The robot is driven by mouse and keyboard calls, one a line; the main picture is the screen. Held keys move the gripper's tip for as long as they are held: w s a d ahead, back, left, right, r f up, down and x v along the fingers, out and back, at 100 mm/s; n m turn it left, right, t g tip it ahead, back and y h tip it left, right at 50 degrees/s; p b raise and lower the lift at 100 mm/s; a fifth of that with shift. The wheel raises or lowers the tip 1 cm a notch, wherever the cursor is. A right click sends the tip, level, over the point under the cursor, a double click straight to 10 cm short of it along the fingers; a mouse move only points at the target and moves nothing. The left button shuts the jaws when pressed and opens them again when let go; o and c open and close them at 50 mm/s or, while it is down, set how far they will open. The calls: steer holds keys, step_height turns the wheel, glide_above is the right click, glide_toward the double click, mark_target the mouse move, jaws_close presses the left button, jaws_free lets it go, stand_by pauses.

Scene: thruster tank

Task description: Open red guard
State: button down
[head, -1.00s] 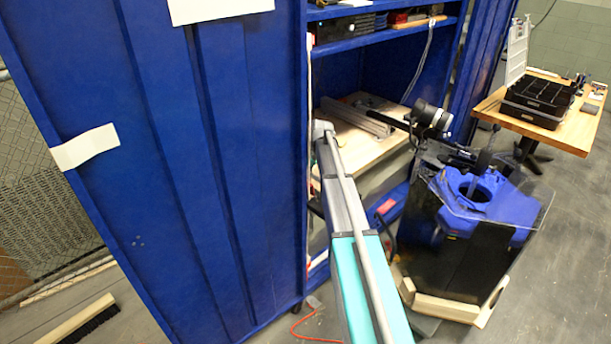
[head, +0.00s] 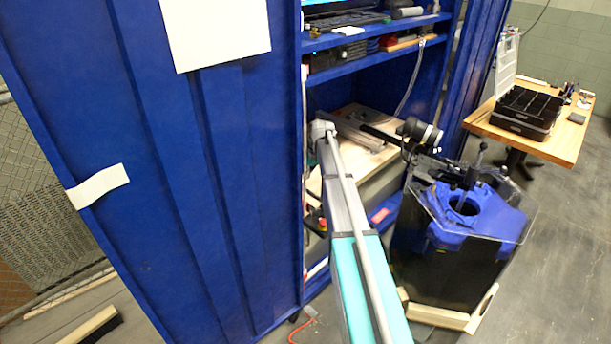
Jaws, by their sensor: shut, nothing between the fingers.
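A small red part (head: 322,223) shows low in the cabinet opening, just left of my arm. It is too small to tell whether it is the red guard, or whether a guard is open or shut. My arm rises from the bottom middle, with a teal link and a grey tube, to a grey joint at the cabinet opening.
The tall blue cabinet (head: 225,180) fills the left and middle. A clear-walled tank with a blue top (head: 480,228) stands right of my arm on a wooden base. A wooden table (head: 565,142) holds a black case (head: 527,108). Floor at the right is open.

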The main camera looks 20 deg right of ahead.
steer(key=shift+p+v, duration=1.2)
steer(key=shift+v, duration=0.4)
steer(key=shift+w, duration=0.1)
